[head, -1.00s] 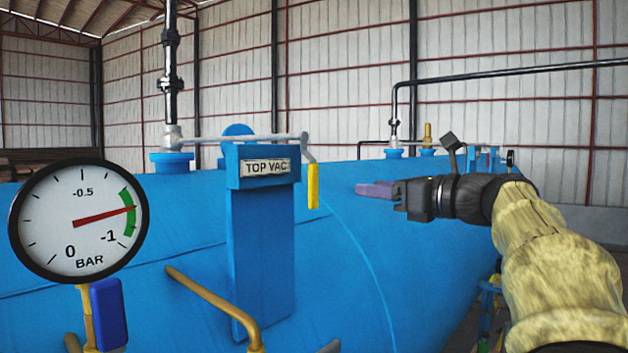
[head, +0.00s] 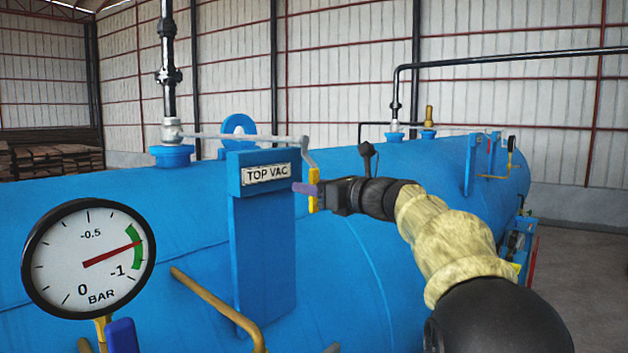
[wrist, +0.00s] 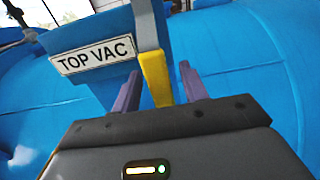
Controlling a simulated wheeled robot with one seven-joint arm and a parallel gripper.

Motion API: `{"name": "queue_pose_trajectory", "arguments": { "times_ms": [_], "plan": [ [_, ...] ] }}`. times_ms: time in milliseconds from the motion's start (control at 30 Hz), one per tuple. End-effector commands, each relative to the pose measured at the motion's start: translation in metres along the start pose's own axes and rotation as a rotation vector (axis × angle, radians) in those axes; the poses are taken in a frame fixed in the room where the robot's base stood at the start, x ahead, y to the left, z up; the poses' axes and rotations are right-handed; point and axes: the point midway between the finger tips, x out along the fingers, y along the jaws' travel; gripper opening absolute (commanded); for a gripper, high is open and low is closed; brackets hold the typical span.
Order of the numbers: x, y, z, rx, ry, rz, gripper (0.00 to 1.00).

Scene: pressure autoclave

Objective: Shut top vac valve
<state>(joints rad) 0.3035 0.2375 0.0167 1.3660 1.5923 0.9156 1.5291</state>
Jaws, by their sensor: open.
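The top vac valve's yellow handle (head: 313,190) hangs down at the end of a grey rod, right of the blue post (head: 262,240) with the TOP VAC sign (head: 267,174). The handle also shows in the wrist view (wrist: 156,78), between the two purple fingers. My gripper (head: 306,189) is open at the handle, with a finger on each side. In the wrist view my gripper (wrist: 158,90) shows a gap between the handle and the right finger. The left finger is closer to the handle; I cannot tell whether it touches.
A pressure gauge (head: 88,258) stands at the front left, its needle in the green band. A brass pipe (head: 215,305) bends in front of the post. The blue autoclave (head: 400,300) fills the space below my arm. Stacked boards (head: 50,160) lie at the back left.

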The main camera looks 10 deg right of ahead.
Motion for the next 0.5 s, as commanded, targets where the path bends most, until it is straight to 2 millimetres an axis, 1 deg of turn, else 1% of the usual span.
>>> {"name": "queue_pose_trajectory", "arguments": {
  "times_ms": [233, 433, 467, 500],
  "plan": [
    [0.0005, -0.0002, -0.0005, 0.0, 0.0, 0.0, 0.44],
    [0.0003, -0.0002, -0.0004, 0.0, 0.0, 0.0, 0.04],
    [0.0003, -0.0002, -0.0004, 0.0, 0.0, -0.001, 0.0],
    [0.0003, -0.0002, -0.0004, 0.0, 0.0, -0.001, 0.0]
  ]
}}
